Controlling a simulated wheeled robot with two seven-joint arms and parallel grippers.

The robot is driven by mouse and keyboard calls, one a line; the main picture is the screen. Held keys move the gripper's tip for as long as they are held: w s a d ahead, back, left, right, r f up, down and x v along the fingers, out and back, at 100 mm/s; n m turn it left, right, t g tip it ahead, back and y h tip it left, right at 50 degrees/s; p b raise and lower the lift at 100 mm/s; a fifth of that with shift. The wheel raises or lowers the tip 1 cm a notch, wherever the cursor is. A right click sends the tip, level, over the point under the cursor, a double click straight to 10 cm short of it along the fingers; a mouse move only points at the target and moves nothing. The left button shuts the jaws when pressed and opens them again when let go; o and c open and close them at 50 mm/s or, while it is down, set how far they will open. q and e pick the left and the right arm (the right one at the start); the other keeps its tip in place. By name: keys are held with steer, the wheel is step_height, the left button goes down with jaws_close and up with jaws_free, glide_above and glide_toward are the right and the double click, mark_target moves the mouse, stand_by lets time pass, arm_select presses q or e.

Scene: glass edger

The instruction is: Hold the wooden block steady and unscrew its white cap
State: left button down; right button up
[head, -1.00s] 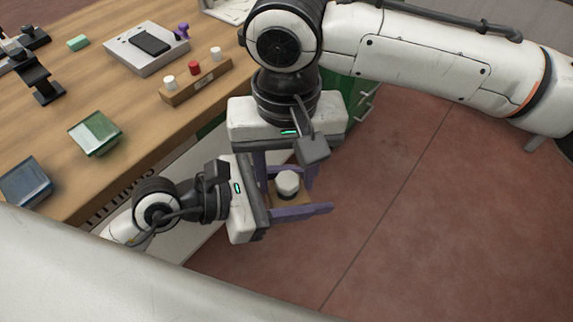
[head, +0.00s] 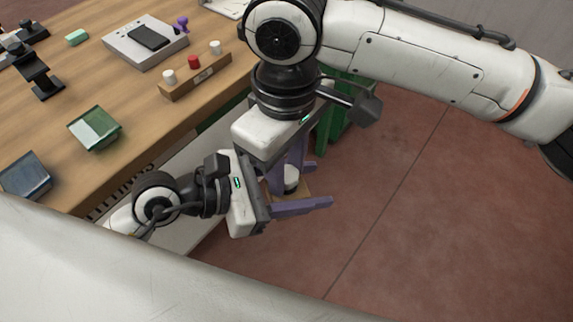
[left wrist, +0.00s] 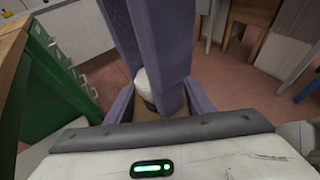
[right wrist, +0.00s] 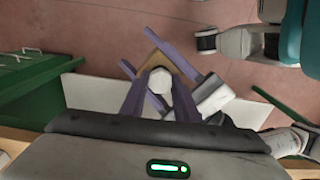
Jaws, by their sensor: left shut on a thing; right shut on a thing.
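The wooden block (head: 303,190) is held off the table, in front of its edge, between the purple fingers of my left gripper (head: 318,186). That gripper is shut on it. The white cap (head: 291,178) sits on top of the block. My right gripper (head: 287,184) reaches down from above, shut on the cap. In the right wrist view the cap (right wrist: 160,80) shows between the right fingers, with the block (right wrist: 182,62) beneath. In the left wrist view the right fingers partly hide the cap (left wrist: 146,86). I cannot tell whether the cap is loose on its thread.
On the wooden table, a rack (head: 195,82) holds white and red caps. A green cabinet (right wrist: 35,80) is close by. Floor to the right is clear.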

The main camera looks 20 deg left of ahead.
steer(key=n, duration=0.4)
steer(key=shift+s+a, duration=0.1)
steer(key=shift+s, duration=0.05)
steer(key=o, duration=1.2)
steer(key=shift+s, duration=0.1)
